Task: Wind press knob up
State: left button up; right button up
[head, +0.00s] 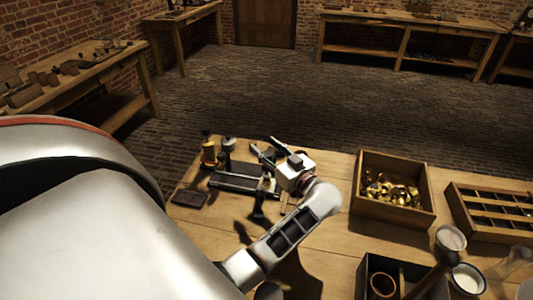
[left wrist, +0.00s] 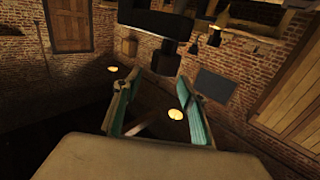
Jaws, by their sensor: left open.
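My left gripper (head: 268,146) reaches over the wooden table with its fingers apart, pointing away from me. Its teal-padded fingers also show open and empty in the left wrist view (left wrist: 157,84). No contact is visible. My right gripper is not in view.
Brass and grey-topped pieces (head: 209,153) stand at the table's back left, with a dark flat slab (head: 189,199) nearer. A wooden box of brass parts (head: 393,210) is to the right, beside a slotted tray (head: 490,214). A dark divided box (head: 372,268) and jars occupy the front right.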

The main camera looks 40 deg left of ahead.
aim_at(266, 153)
pick_arm(q)
notch_tip(266, 153, up, 8)
jog(key=shift+f, duration=0.15)
dwell(0.4)
